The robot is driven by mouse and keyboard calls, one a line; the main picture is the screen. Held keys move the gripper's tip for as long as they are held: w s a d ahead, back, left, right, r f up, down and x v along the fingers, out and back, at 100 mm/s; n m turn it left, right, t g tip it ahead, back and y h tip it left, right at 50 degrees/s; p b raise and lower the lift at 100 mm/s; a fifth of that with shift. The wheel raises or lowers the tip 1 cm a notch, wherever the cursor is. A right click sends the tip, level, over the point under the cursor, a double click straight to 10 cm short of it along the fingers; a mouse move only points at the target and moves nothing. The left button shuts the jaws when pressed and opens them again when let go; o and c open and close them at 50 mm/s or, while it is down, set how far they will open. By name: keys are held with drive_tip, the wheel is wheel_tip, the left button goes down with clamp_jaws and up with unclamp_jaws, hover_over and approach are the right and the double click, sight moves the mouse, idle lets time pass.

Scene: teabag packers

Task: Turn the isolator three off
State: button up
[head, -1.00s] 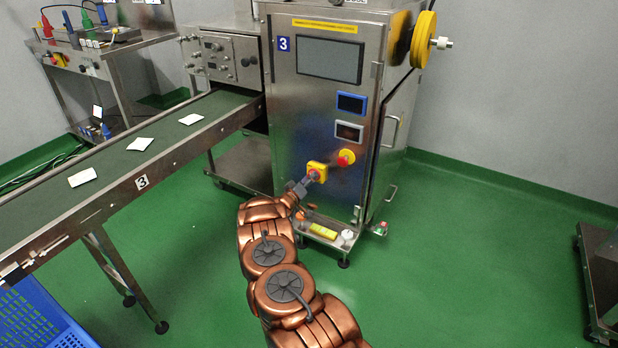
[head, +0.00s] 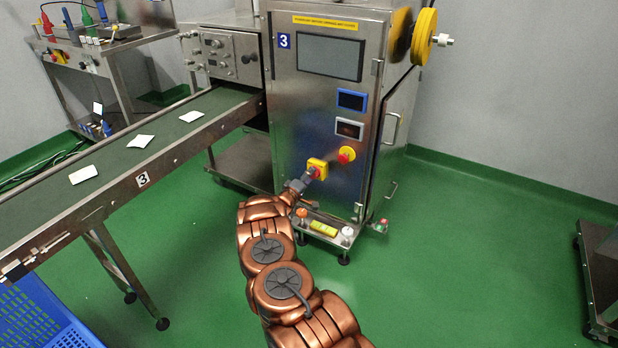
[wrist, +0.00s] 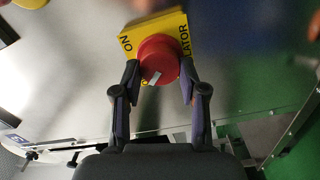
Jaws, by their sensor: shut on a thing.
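The isolator is a red round knob (wrist: 158,58) on a yellow plate (wrist: 128,42) with partly hidden black lettering, "ISOLATOR" and "ON" in part. It is on the front of the steel machine marked 3 (head: 325,90). In the head view the isolator (head: 317,167) sits low on the front panel, left of a red emergency button (head: 346,155). My gripper (wrist: 160,82) has one finger on each side of the knob and is shut on it. A pale mark shows on the knob's near side. In the head view my gripper (head: 306,182) partly covers the isolator.
A conveyor (head: 110,160) marked 3 with several white teabags runs at the left. A blue crate (head: 40,315) stands at the lower left. A low ledge (head: 330,228) with small coloured fittings is below the panel.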

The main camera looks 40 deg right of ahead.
idle(0.3)
drive_tip(key=o, duration=1.1)
drive_tip(key=shift+o, duration=0.2)
drive_tip(key=shift+a, duration=0.1)
drive_tip(key=v, duration=1.1)
drive_tip(key=shift+s+a, duration=0.15)
drive_tip(key=shift+a, duration=0.25)
